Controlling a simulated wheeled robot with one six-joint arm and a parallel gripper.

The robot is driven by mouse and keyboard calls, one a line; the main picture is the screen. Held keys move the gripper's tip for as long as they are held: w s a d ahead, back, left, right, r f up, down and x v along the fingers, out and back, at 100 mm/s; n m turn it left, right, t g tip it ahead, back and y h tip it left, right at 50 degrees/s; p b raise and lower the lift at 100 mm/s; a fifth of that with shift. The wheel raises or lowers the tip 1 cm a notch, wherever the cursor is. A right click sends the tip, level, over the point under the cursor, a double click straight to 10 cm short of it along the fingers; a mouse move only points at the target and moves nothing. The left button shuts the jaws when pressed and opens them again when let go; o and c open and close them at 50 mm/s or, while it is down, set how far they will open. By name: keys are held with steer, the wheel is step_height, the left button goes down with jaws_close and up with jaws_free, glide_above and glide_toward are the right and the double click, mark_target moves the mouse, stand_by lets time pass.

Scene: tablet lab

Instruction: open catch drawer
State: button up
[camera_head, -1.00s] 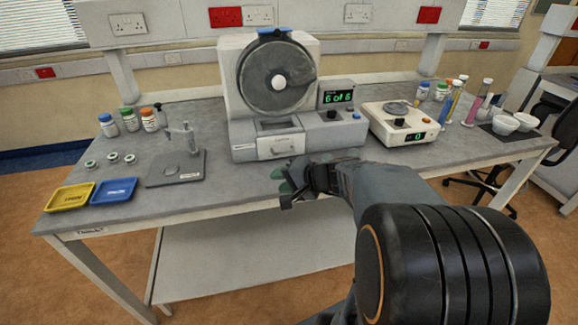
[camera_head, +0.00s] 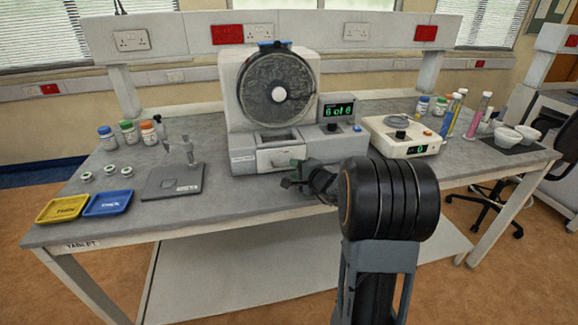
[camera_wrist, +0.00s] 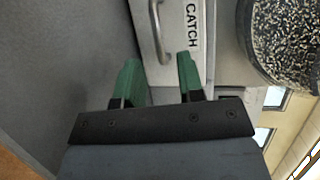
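The catch drawer (camera_head: 281,157) is a pale front low on the grey-white tablet machine (camera_head: 238,110). I cannot tell whether it stands slightly out. In the wrist view its white front (camera_wrist: 178,20) shows a metal bar handle (camera_wrist: 156,28) and a CATCH label (camera_wrist: 193,25). My gripper (camera_head: 292,174) is just in front of the drawer, at the bench's front edge. In the wrist view my gripper (camera_wrist: 160,66) has its two green fingers apart, with nothing held. The handle's lower end lies near the gap between the fingertips, with space on both sides.
A "6 of 6" display (camera_head: 339,111) is on the machine. A balance (camera_head: 405,137) stands right, a grey tester plate (camera_head: 172,182) left. Yellow (camera_head: 62,208) and blue (camera_head: 107,203) trays lie at the left front. Bottles and cylinders stand farther out.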

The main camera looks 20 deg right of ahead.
mark_target(278, 159)
steer(key=shift+x, duration=2.15)
jaws_close()
steer(key=shift+s, duration=0.1)
